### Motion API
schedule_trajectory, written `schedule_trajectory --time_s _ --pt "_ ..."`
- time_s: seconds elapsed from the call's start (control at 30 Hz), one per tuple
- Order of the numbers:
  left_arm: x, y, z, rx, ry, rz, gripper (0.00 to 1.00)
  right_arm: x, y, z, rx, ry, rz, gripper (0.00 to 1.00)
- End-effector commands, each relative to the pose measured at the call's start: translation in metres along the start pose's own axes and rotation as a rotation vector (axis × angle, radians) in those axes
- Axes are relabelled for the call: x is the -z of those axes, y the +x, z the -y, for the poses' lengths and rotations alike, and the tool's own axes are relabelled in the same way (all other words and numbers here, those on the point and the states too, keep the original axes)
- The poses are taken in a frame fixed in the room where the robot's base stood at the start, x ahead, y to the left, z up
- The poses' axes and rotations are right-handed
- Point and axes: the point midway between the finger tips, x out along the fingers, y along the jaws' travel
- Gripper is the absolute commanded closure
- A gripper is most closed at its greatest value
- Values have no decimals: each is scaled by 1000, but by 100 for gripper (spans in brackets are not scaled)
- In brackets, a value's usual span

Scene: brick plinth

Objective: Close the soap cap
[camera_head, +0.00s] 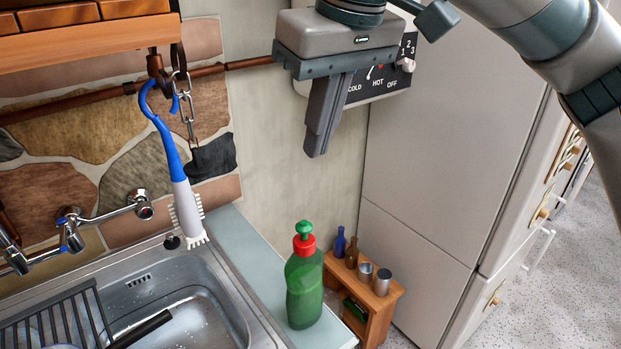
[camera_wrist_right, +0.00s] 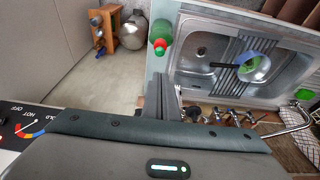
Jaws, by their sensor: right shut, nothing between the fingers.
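The soap bottle (camera_head: 304,288) is green and stands upright on the pale counter strip beside the sink. Its red collar and green cap (camera_head: 304,229) are on top; I cannot tell whether the cap is fully closed. The bottle also shows in the right wrist view (camera_wrist_right: 160,31), seen from above, with the cap (camera_wrist_right: 160,47) towards the gripper. My right gripper (camera_head: 316,152) is shut and empty, pointing down, above the bottle and apart from it. Its fingers also show in the right wrist view (camera_wrist_right: 161,80). My left gripper is not in view.
The metal sink (camera_head: 190,300) with a dark drying rack (camera_head: 60,325) lies left of the bottle. A brush (camera_head: 178,170) hangs from a hook above. A small wooden shelf (camera_head: 380,315) with bottles and cups stands right. A tall pale cabinet (camera_head: 450,130) is behind.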

Motion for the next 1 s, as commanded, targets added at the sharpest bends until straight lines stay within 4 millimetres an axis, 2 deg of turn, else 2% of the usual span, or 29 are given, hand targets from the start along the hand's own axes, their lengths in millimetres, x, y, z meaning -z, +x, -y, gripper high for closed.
schedule_trajectory --time_s 0.17,0.3,0.4,0.7,1.0 --pt "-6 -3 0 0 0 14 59 0 11 0 0 0 1 100" --pt "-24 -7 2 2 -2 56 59 0 28 0 1 0 2 100" --pt "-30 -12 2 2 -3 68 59 0 44 0 1 -1 3 100" --pt "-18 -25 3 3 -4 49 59 0 96 0 2 0 4 100" --pt "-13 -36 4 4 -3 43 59 -10 130 0 0 0 1 100"
